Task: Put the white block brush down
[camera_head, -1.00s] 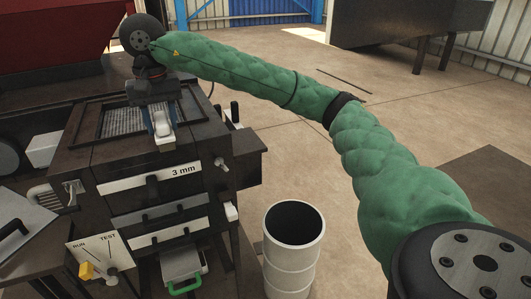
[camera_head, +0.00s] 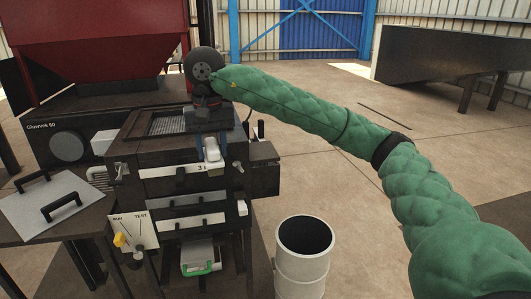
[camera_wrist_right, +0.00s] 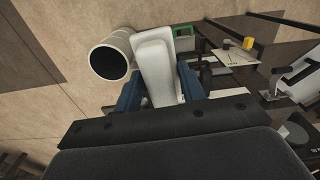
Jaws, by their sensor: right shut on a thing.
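The white block brush (camera_head: 212,152) is between the blue fingers of my right gripper (camera_head: 210,142), at the front top edge of the dark press (camera_head: 150,172). It covers part of the label there. In the right wrist view the brush (camera_wrist_right: 153,62) is a pale block with a wider end, pinched between both fingers of my gripper (camera_wrist_right: 160,85) and pointing away from the palm. Whether its underside touches anything cannot be told. My left gripper is not in view.
A white bin (camera_head: 302,255) stands on the floor right of the press. A grey plate with black handles (camera_head: 55,203) lies on the left table. A RUN/TEST panel (camera_head: 134,235) and a green-handled drawer (camera_head: 197,258) are at the front.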

